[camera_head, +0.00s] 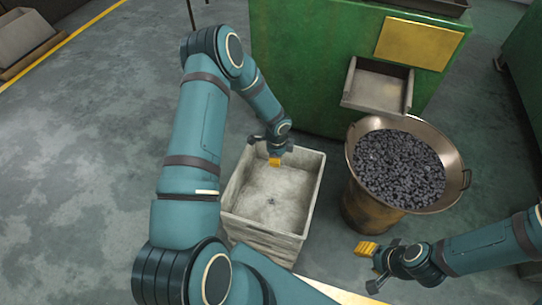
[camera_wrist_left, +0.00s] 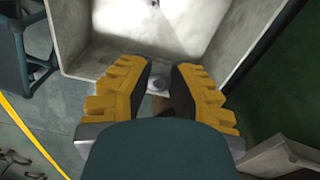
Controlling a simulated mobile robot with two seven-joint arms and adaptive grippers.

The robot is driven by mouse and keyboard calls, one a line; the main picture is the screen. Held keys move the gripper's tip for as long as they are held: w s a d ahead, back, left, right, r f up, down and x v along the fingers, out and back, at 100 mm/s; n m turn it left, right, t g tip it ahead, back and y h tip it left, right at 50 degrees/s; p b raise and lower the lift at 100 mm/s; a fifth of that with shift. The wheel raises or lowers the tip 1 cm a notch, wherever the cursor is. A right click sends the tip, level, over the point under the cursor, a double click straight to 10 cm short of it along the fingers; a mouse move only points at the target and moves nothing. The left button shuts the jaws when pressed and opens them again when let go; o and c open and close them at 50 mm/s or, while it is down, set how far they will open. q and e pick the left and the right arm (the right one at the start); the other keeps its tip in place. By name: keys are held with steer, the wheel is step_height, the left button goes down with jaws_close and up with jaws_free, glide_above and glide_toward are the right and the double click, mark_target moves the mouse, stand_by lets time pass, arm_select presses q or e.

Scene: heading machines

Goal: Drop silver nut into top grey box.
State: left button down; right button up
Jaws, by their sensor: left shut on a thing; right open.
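The top grey box (camera_head: 234,196) stands in the middle of the head view, open at the top, with pale scuffed walls; its wall and floor also show in the left wrist view (camera_wrist_left: 85,60). My left gripper (camera_head: 275,161) is over the far part of this box. In the left wrist view its yellow fingers (camera_wrist_left: 158,90) are closed around a small silver nut (camera_wrist_left: 158,84), partly hidden between them. In the head view the nut cannot be made out. My right gripper (camera_head: 366,249) is open at the lower right, away from the box, below the round pan.
A wide metal pan (camera_head: 455,160) full of dark small parts (camera_head: 400,165) stands right of the box. A green machine (camera_head: 290,75) with a metal chute (camera_head: 377,90) stands behind. A small dark spot (camera_head: 270,201) shows on the box floor.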

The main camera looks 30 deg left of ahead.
arm_select(q)
step_height(320, 180, down, 8)
steer(key=a+m+b, duration=0.1)
steer(key=a+b, duration=0.1)
steer(key=b, duration=0.1)
steer(key=shift+f+m, duration=0.2)
steer(key=shift+m, duration=0.2)
steer(key=shift+a, duration=0.1)
steer(key=c, duration=0.9)
jaws_free()
steer(key=shift+o, duration=0.2)
step_height(320, 180, up, 12)
